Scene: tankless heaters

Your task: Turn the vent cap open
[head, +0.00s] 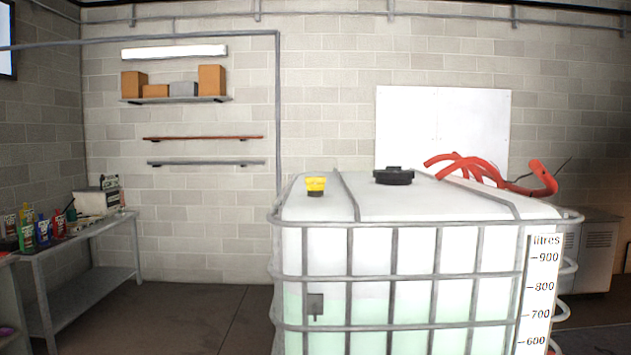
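A large white tank (410,244) in a grey metal cage stands at the centre right. A yellow cap (316,184) on a dark neck sits on the tank's top at the left. A wider black cap (393,176) sits further right on the top. The picture does not label either one as the vent cap, and I cannot tell whether either is open. Neither of my grippers shows in the head view.
Red hoses (480,169) lie over the tank's back right. A metal bench (92,229) with several bottles stands at the left. A shelf with boxes (211,80) hangs on the wall. The floor (190,310) between bench and tank is clear.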

